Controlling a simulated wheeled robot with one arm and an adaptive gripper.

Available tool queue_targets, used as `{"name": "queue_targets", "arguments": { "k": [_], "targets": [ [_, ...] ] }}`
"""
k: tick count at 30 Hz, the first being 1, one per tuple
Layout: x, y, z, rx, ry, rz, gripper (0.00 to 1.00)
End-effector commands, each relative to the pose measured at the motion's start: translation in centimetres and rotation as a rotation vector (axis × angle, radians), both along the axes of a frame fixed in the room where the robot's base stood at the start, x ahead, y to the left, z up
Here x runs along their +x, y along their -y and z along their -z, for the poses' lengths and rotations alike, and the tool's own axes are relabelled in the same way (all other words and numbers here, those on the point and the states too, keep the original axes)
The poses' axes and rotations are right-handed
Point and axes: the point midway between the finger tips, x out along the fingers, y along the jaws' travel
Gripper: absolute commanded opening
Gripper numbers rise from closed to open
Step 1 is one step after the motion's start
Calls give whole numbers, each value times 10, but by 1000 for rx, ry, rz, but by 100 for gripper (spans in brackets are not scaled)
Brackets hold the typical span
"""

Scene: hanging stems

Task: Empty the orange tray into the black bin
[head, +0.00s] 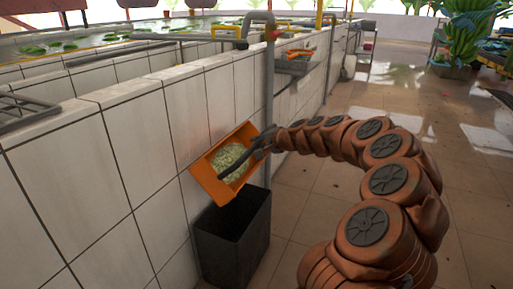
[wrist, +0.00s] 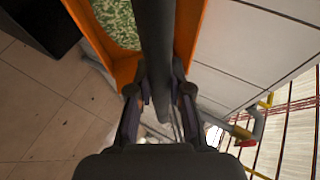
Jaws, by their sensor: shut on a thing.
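The orange tray (head: 207,180) is held in the air above the black bin and is tilted. Pale green bits (head: 231,160) lie inside it, and they also show in the wrist view (wrist: 115,18). My gripper (head: 264,142) is shut on the tray at its right side. In the wrist view my gripper (wrist: 158,95) has its fingers closed around a dark bar by the orange tray wall (wrist: 188,35). The black bin (head: 235,235) stands upright on the floor against the tiled wall, below the tray. Its inside is dark, and I cannot tell what it holds.
The white tiled wall (head: 90,190) of the basins runs along the left, close to the tray. A grey vertical pipe (head: 270,90) stands at the wall behind the tray. Open tiled floor (head: 465,190) lies to the right.

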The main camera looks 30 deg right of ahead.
Motion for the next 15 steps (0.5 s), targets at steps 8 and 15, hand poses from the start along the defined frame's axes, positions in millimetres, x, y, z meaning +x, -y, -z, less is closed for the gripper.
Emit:
{"name": "queue_targets", "arguments": {
  "k": [8,15],
  "targets": [
    [-7,5,12,32,52,2,0],
    [-13,9,18,58,97,2,0]
  ]
}}
